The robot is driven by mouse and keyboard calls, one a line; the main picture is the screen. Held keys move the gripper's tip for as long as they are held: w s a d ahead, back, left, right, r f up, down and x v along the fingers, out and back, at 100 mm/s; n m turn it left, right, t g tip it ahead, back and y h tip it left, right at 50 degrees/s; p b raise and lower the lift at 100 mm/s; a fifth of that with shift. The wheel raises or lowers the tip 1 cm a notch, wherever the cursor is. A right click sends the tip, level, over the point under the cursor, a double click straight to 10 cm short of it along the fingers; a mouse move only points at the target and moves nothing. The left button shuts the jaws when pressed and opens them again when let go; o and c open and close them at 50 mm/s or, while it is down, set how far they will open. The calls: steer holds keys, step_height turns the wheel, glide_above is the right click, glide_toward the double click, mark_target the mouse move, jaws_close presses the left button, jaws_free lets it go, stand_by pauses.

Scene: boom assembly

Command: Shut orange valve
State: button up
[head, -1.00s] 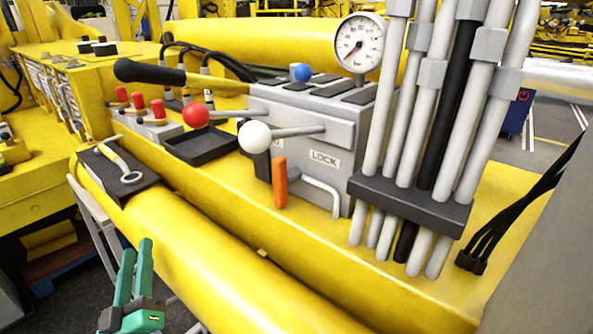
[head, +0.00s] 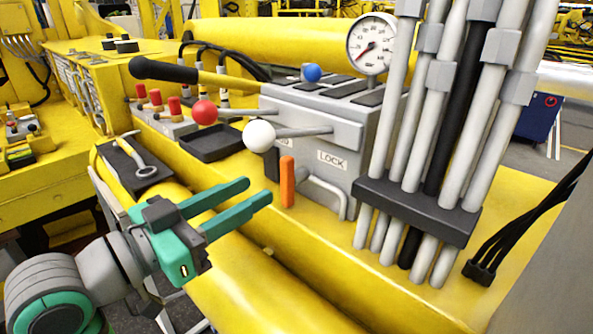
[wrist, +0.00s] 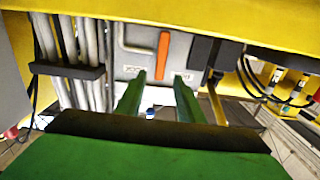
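The orange valve handle (head: 287,182) stands upright on the front of the grey valve block (head: 325,130), left of a LOCK label. My gripper (head: 258,190) has its two green fingers apart, with nothing between them. Its fingertips point toward the orange handle and are a little left of it in the head view. In the wrist view the orange handle (wrist: 162,55) shows beyond and between the two fingertips (wrist: 160,78), and the picture appears upside down. I see no contact with the handle.
A white-knobbed lever (head: 259,135) and a red-knobbed lever (head: 204,112) stick out near the orange handle. A bent grey handle (head: 325,195) is just right of it. Grey pipes (head: 440,120) stand farther right. A thick yellow beam (head: 250,275) runs below the gripper.

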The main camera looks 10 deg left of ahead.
mark_target(283, 174)
steer(key=x, duration=1)
steer(key=shift+a, duration=0.1)
jaws_close()
